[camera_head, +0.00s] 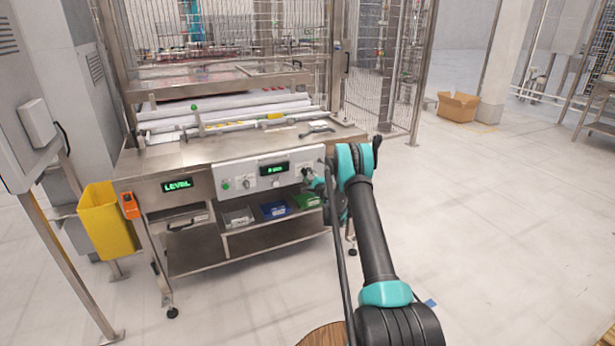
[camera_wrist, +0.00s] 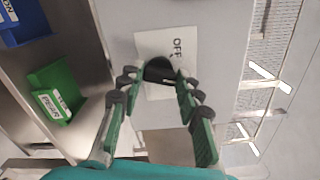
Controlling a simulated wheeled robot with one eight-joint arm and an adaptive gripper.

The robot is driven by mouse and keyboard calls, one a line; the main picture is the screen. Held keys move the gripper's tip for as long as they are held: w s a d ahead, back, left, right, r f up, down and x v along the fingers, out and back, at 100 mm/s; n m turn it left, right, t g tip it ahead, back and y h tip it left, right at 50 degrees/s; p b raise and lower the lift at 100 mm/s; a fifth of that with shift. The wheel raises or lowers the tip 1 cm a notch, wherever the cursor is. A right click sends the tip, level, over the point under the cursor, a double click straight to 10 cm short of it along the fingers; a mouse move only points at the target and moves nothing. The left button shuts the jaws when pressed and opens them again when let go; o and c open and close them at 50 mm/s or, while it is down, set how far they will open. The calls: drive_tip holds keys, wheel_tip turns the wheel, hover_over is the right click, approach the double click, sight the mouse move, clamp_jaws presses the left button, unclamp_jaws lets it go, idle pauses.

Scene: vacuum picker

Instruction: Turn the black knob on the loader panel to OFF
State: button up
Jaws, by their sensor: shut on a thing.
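The loader panel (camera_head: 229,178) is the light front face of the steel bench, with a green-lit display and small controls. In the wrist view the black knob (camera_wrist: 158,69) sits on a white label plate (camera_wrist: 152,44). The word OFF is printed beside the knob, at its upper right in that view. My gripper (camera_wrist: 157,77) is shut on the knob, its green fingers with dark pads on either side of it. The knob's pointer direction cannot be made out.
Below the panel, a shelf holds a grey bin (camera_head: 238,217), a blue bin (camera_head: 275,210) and a green bin (camera_head: 307,200). A yellow bin (camera_head: 104,222) hangs at the bench's left. A cardboard box (camera_head: 458,106) stands behind.

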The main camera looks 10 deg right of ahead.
drive_tip(key=n, duration=0.6)
drive_tip(key=shift+f+n, duration=0.15)
drive_tip(key=shift+n, duration=0.15)
drive_tip(key=n, duration=0.6)
idle(0.4)
drive_tip(key=o, duration=1.2)
drive_tip(key=shift+c, duration=0.2)
drive_tip(key=v, duration=1.2)
